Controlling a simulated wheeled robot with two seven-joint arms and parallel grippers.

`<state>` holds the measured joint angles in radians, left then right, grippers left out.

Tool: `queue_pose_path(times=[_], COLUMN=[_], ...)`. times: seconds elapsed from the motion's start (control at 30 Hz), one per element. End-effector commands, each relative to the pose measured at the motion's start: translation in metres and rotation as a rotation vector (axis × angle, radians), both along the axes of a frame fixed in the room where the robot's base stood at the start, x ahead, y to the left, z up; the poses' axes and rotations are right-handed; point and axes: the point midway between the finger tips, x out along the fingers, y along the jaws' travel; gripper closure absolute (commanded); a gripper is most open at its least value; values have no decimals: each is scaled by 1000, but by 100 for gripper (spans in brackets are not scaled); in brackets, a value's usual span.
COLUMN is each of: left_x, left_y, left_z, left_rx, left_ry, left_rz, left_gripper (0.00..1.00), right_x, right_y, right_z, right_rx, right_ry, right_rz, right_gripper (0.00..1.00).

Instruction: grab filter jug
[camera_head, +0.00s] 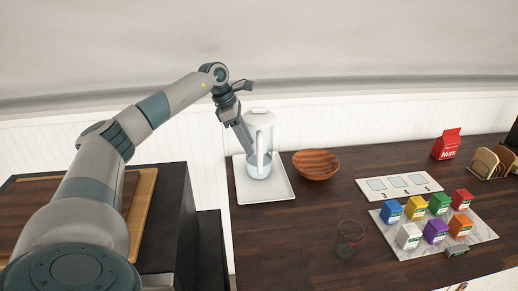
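The filter jug (260,132) is a tall white and clear jug with a lid. It stands upright on a white square tray (265,194) at the left end of the dark wooden counter, with its handle facing me. My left gripper (251,119) is at the upper left of the jug with its fingers spread, one by the lid and the other reaching down along the jug's left side. I cannot tell whether a finger touches the jug. My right gripper is not in view.
A wooden bowl (316,164) stands just right of the tray. A glass (350,238) is nearer the front. Several colored boxes (435,232) stand on a marble board, with a white card (399,185) behind. A red nuts bag (447,144) and a rack (490,162) are at the far right.

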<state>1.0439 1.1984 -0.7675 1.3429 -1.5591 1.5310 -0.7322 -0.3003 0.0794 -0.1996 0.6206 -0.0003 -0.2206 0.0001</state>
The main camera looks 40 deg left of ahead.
Motion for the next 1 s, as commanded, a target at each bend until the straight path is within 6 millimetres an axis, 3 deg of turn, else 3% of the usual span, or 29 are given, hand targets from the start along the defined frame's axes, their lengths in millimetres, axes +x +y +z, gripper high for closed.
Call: queue_pose_path(times=[0.13,0.57,1.0], left_x=[9,11,22], left_y=[-9,-11,-23], left_z=[1,-3,-45], left_rx=[0,0,1], left_ry=[0,1,0], left_rz=[1,1,1], left_gripper=[62,62,62], right_x=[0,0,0], right_y=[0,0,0], right_z=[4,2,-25], right_rx=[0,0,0], right_ry=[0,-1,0], right_rz=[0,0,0], right_gripper=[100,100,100])
